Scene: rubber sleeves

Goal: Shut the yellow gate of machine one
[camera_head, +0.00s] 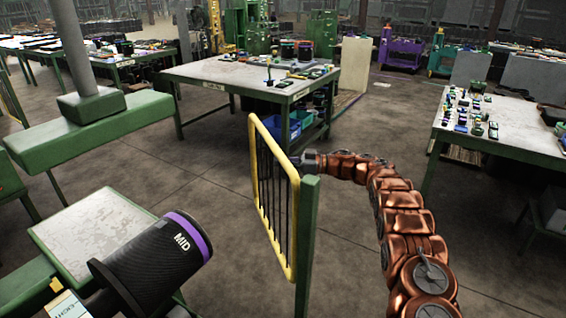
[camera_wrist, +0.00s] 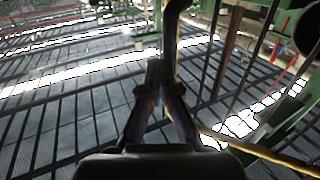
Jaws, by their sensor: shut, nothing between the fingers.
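The yellow gate (camera_head: 252,160) is a yellow frame with dark upright bars, standing upright on a green post (camera_head: 306,245) in the middle of the head view. It stands out at an angle from the green machine at left, with floor showing between them. My gripper (camera_head: 296,160) is at the gate's right side, near its upper edge, its tip partly hidden by the frame. In the wrist view my gripper (camera_wrist: 160,75) has its fingers together and empty. Yellow frame (camera_wrist: 262,152) and dark bars show close by there; I cannot tell whether they touch.
A black sleeve marked MID (camera_head: 155,262) with a purple band lies at the machine's plate (camera_head: 90,228). A green-legged table (camera_head: 225,78) stands behind the gate, with blue bins (camera_head: 290,125) beneath. Another table (camera_head: 510,122) stands at right. Floor left of the gate is clear.

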